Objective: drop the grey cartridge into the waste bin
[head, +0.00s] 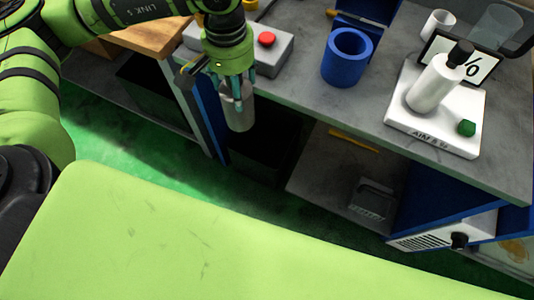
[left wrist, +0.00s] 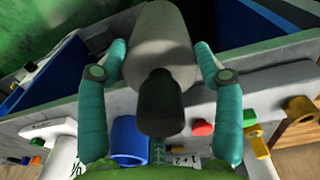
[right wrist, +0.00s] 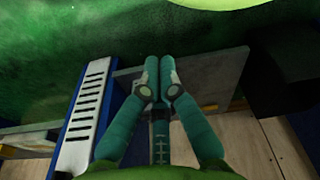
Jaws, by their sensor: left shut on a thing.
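The grey cartridge (head: 239,108) hangs below my left gripper (head: 232,84), near the front edge of the grey worktop. In the left wrist view the cartridge (left wrist: 162,42), with a dark end towards the camera, sits between the two teal fingers of my left gripper (left wrist: 160,55), which is shut on it. A dark bin-like box (head: 262,160) stands in the opening under the worktop, below and slightly right of the cartridge; it looks like the waste bin, though shadow hides its inside. My right gripper (right wrist: 158,75) shows in the right wrist view only, empty, fingertips together.
A grey control box with a red button (head: 266,39) stands on the worktop behind the cartridge. A blue cup (head: 346,58) and a white scale (head: 436,120) bearing a white bottle (head: 433,88) are to the right. A blue panel (head: 203,117) borders the opening on the left.

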